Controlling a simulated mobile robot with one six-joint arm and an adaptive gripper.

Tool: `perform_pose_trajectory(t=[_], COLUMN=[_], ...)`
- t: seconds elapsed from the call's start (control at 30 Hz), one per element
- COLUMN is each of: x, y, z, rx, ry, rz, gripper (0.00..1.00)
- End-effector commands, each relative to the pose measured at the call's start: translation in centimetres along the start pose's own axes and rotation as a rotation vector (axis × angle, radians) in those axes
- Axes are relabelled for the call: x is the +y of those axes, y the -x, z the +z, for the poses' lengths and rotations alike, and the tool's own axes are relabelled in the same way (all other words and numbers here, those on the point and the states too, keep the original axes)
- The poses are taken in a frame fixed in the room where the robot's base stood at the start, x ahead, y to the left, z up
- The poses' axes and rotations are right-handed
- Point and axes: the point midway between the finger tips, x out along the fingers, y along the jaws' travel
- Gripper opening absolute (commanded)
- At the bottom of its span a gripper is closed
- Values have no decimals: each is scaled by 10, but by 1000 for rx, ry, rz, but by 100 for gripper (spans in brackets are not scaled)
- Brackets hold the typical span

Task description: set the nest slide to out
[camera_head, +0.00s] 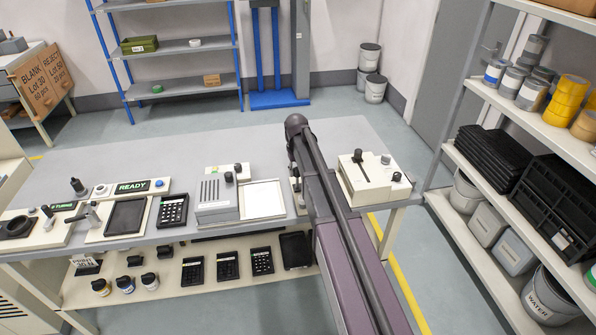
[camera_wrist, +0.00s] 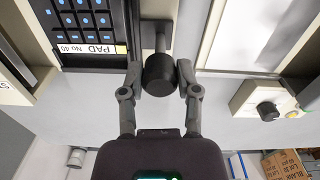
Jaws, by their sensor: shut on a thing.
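In the wrist view, my gripper (camera_wrist: 160,73) is shut on a dark round knob (camera_wrist: 159,82), with one finger on each side. The knob sits at the end of a grey stem (camera_wrist: 157,38) and seems to be the handle of the nest slide. A black keypad (camera_wrist: 84,18) with blue-marked keys and a label "PAD No 40" lies just left of the stem. In the head view my arm covers the gripper and most of this station; only a pale edge (camera_head: 296,183) shows. I cannot tell how far the slide is out.
In the wrist view, a white panel (camera_wrist: 248,30) lies right of the stem, and a pale box with a dark knob (camera_wrist: 267,111) is lower right. In the head view, a cream box with levers (camera_head: 370,180) stands right of my arm, and a grey press-like unit (camera_head: 217,200) stands left.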

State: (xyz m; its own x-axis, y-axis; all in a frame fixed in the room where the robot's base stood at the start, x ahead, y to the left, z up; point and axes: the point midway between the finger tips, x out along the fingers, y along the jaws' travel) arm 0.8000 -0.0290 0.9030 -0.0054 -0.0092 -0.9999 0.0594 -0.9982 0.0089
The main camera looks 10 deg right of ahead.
Motion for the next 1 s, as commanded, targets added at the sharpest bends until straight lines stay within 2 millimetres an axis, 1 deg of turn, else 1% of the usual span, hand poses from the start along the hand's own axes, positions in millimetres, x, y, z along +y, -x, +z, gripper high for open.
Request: perform_pose_trajectory(t=[0.03,0.13,0.17,0.2,0.27,0.3,0.6,0.73,0.87,0.97,1.0], x=[-7,-4,-4,-2,-1,0,6,4,1,-3,-5], y=[1,1,1,1,1,1,0,1,1,2,3], z=[-5,-5,-6,-6,-5,-5,-2,5,24,48,59], rx=[11,12,12,13,12,11,8,7,6,6,6], ry=[7,4,3,2,0,-1,-7,-9,-13,-17,-19], rz=[-18,-18,-18,-18,-17,-17,-14,-13,-13,-13,-13], gripper=[0,0,45,57,75,77,77,77,77,77,77])
